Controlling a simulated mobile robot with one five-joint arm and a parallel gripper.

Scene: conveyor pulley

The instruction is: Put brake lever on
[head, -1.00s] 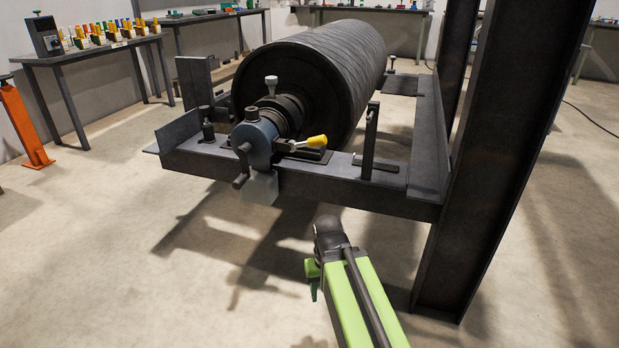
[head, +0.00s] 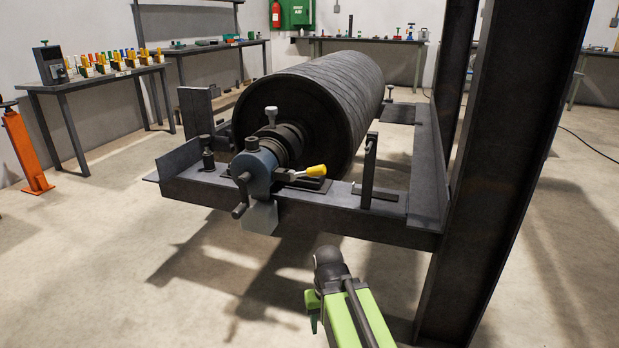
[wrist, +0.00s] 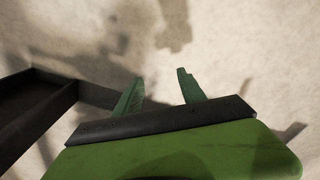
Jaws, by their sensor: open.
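The brake lever (head: 307,172) has a yellow grip and a pale shaft. It sticks out to the right from the blue-grey housing (head: 256,172) at the near end of the big dark pulley drum (head: 308,100). My gripper shows in the wrist view (wrist: 160,88) with two green fingers apart and nothing between them, over bare floor. In the head view my green arm is low at the centre right, below and in front of the frame; the fingertips are hard to make out there. My gripper is apart from the lever.
A dark steel frame (head: 330,212) carries the drum, with an upright post (head: 369,170) to the right of the lever. A thick steel column (head: 490,170) stands close on the right. A dark beam (wrist: 35,105) shows at the left of the wrist view. The floor in front is clear.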

